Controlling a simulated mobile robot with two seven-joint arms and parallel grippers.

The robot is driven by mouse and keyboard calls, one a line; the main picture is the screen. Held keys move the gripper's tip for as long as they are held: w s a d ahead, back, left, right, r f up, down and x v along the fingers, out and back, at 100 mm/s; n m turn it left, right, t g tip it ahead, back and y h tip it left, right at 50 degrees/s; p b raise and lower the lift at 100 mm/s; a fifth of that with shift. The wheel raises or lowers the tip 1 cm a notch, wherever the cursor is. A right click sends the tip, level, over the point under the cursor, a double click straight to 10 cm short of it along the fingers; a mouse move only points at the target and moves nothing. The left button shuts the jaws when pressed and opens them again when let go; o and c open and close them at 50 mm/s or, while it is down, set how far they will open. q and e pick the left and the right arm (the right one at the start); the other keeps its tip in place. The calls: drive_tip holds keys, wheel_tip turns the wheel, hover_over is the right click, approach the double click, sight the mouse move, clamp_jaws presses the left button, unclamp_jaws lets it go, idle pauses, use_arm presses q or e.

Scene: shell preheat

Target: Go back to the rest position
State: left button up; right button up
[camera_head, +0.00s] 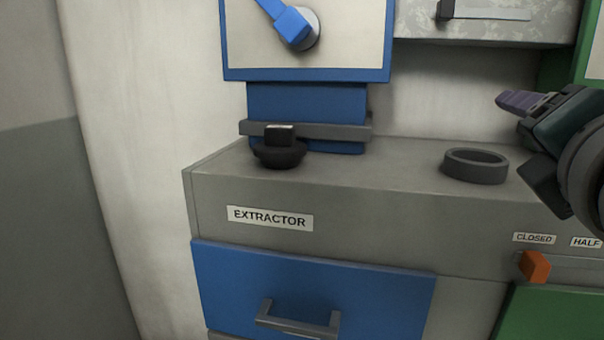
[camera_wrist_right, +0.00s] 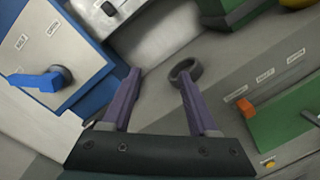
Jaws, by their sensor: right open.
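My right gripper (camera_head: 519,101) comes in from the right in the head view, above the right part of the grey counter (camera_head: 400,195). In the right wrist view its two purple fingers (camera_wrist_right: 158,92) stand apart with nothing between them. A dark grey ring (camera_head: 475,165) lies on the counter to the left of and below the gripper. The ring also shows beyond the fingertips in the wrist view (camera_wrist_right: 186,70), partly behind the right finger. My left gripper is in neither view.
A blue-framed panel with a blue lever (camera_head: 291,25) stands at the back. A black round piece (camera_head: 279,153) sits before it. The counter front has an EXTRACTOR label (camera_head: 270,218), a blue drawer (camera_head: 310,285) with a grey handle, and an orange slider knob (camera_head: 535,266) above a green panel (camera_head: 550,315).

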drive_tip(key=s+f+m+g+y, duration=0.1)
drive_tip(key=s+f+m+g, duration=0.4)
drive_tip(key=f, duration=0.3)
drive_tip(key=s+f+m+g+y, duration=0.1)
drive_tip(key=s+f+m+g, duration=0.1)
drive_tip(key=s+f+m, duration=0.5)
drive_tip(key=s+a+f+m+g+y, duration=0.1)
drive_tip(key=s+f+m+g+y, duration=0.1)
drive_tip(key=s+f+m+g, duration=0.25)
drive_tip(key=s+a+f+m+g+y, duration=0.2)
drive_tip(key=s+f+m, duration=0.1)
drive_tip(key=s+m, duration=0.3)
drive_tip(key=w+p+v, duration=0.2)
drive_tip(key=p+v, duration=0.9)
drive_tip(key=w+r+p+v, duration=0.1)
drive_tip(key=w+p+v, duration=0.1)
drive_tip(key=p+v, duration=0.9)
drive_tip(key=shift+w+a+r+n+p, duration=0.15)
drive_tip(key=shift+a+r+n+p, duration=0.15)
drive_tip(key=shift+p, duration=0.35)
